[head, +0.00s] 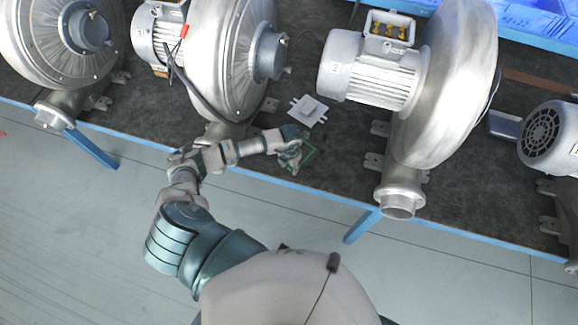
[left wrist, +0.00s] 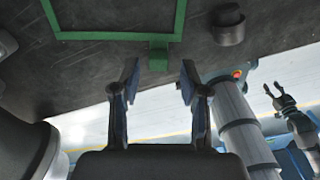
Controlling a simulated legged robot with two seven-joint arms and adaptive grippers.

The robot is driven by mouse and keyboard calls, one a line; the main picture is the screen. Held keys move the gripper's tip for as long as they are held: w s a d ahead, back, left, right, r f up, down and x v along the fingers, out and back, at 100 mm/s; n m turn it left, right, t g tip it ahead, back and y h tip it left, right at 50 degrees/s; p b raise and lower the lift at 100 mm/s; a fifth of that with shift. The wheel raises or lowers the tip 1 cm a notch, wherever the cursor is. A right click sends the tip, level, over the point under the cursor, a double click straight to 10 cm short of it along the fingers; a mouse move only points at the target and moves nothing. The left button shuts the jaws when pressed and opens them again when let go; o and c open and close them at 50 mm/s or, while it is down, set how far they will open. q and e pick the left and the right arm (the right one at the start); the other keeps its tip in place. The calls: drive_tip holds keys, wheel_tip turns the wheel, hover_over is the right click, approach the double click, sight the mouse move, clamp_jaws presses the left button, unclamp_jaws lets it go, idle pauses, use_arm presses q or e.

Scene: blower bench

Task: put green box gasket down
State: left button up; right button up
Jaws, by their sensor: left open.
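The green box gasket (head: 309,160) is a thin square frame at the bench's front edge in the head view. In the left wrist view the gasket (left wrist: 115,36) appears flat on the dark bench top, with a small green tab (left wrist: 158,57) pointing toward my gripper. My left gripper (head: 295,150) is at the gasket and partly covers it in the head view. In the left wrist view my left gripper (left wrist: 158,80) is open, its fingers apart on either side of the tab with nothing between them. My right gripper (left wrist: 282,101) shows open and empty, off the bench.
Silver blowers (head: 455,80) with motors stand along the bench (head: 330,185). A pale plate with a raised block (head: 308,110) lies behind the gasket. A dark round part (left wrist: 229,28) is right of the gasket in the left wrist view. Floor is clear in front.

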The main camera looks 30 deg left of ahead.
use_arm(q)
wheel_tip(320, 180, up, 11)
drive_tip(key=shift+r+b, duration=0.15)
drive_tip(key=shift+b, duration=0.2)
idle(0.3)
